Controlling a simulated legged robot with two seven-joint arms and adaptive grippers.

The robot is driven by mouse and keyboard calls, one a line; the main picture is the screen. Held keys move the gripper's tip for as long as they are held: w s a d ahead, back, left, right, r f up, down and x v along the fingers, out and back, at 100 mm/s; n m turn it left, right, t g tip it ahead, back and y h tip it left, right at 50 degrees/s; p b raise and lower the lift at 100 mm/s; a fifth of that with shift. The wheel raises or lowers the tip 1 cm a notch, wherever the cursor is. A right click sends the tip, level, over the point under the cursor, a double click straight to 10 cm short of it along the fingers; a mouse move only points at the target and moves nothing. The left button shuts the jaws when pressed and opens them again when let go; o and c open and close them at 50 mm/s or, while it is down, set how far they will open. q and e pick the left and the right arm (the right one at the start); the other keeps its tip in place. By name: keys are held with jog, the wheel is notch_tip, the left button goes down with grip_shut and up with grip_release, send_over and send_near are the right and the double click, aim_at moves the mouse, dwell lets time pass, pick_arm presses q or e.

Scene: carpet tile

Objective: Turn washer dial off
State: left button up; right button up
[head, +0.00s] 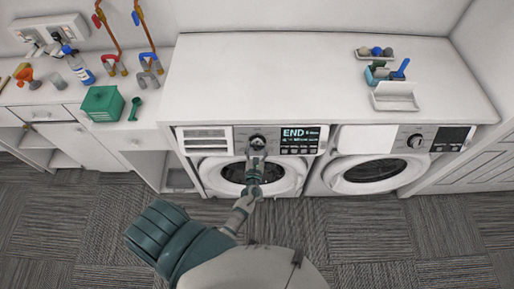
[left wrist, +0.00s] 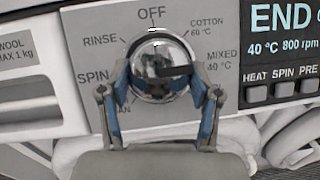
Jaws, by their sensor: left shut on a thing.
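The washer dial (head: 257,141) is a round, shiny knob on the left machine's control panel. In the left wrist view the dial (left wrist: 158,62) sits under the word OFF, with RINSE and SPIN at its left and COTTON and MIXED at its right. Small white marks show at its top, in line with OFF. My left gripper (head: 257,153) reaches it from the front. In the left wrist view the blue-padded fingers of my left gripper (left wrist: 163,88) are shut on the dial's lower sides. The display (head: 293,133) reads END. My right gripper is not in view.
A second machine (head: 375,172) with its own dial (head: 415,141) stands at the right. The white counter (head: 290,75) above holds trays with small items. A green box (head: 103,103) and a bottle (head: 84,73) stand at the left. Carpet tiles (head: 370,245) in front are clear.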

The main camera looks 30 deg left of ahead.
pick_arm(q)
jog(key=n+y+b, duration=0.1)
jog(key=n, duration=0.1)
jog(key=n+g+b, duration=0.1)
jog(key=n+y+b, duration=0.1)
jog(key=n, duration=0.1)
jog(key=shift+w+d+f+n+y, duration=0.1)
jog(key=shift+d+f+n+y, duration=0.1)
jog(key=shift+d+n+y, duration=0.1)
jog(key=n+g+y+b, duration=0.1)
jog(key=n, duration=0.1)
jog(key=n+g+b, duration=0.1)
jog(key=n, duration=0.2)
jog(key=shift+w+r+g+y+b, duration=0.1)
jog(key=shift+g+y+b, duration=0.2)
jog(key=shift+y, duration=0.1)
jog(key=n+g+b, duration=0.1)
jog(key=n, duration=0.2)
jog(key=shift+d+y, duration=0.1)
jog(key=shift+y, duration=0.2)
jog(key=n+g, duration=0.1)
jog(key=n, duration=0.2)
jog(key=n+g, duration=0.1)
jog(key=shift+w+r+n+g+y+b, duration=0.15)
jog(key=shift+r+n+g+y+b, duration=0.1)
jog(key=shift+n+g+y+b, duration=0.05)
jog(key=shift+n+g, duration=0.8)
jog(key=shift+n, duration=1.2)
jog(key=shift+h, duration=0.4)
